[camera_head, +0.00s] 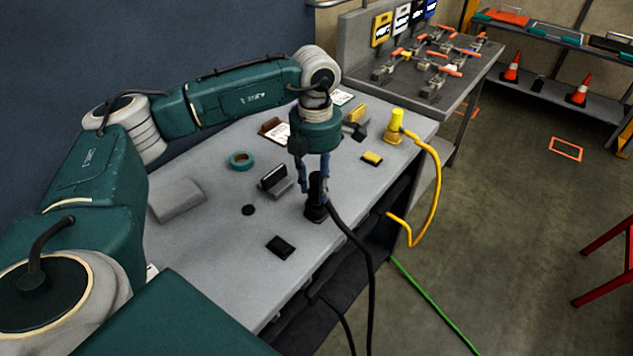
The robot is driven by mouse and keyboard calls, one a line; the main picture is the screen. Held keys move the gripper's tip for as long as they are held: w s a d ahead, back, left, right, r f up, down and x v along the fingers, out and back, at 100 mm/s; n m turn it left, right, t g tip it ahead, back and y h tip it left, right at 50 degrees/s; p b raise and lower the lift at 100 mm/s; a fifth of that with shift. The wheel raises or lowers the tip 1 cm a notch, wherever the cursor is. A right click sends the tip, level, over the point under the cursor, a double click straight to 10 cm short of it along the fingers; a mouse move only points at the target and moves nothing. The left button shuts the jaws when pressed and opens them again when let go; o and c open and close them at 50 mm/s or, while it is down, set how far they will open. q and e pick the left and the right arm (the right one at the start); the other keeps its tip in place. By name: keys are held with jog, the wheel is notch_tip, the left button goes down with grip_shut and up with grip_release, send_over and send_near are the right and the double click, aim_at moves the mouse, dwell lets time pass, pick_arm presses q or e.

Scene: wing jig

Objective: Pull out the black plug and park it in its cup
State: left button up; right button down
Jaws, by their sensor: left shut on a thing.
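My left gripper (317,187) points straight down over the grey table and is shut on the black plug (316,185). The plug is upright between the fingers, which hide part of it. Its lower end meets a black base or cup (315,213) on the table, near the front edge. I cannot tell from here how deep it sits, or whether this base is the socket or the parking cup. A black cable (348,233) runs from the plug over the table edge and down. My right gripper is not in view.
A yellow plug (396,120) stands upright at the table's right end, with a yellow cable (437,180) looping off the edge. A teal tape roll (241,160), a small screen device (274,178), a black disc (249,210) and a flat black block (281,246) lie on the grey table (215,265).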

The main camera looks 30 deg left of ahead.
pick_arm(q)
jog(key=shift+f+b, duration=0.9)
jog(key=shift+f, duration=0.25)
dwell(0.4)
jog(key=o, duration=1.2)
notch_tip(320, 180, up, 12)
jog(key=shift+r, duration=0.1)
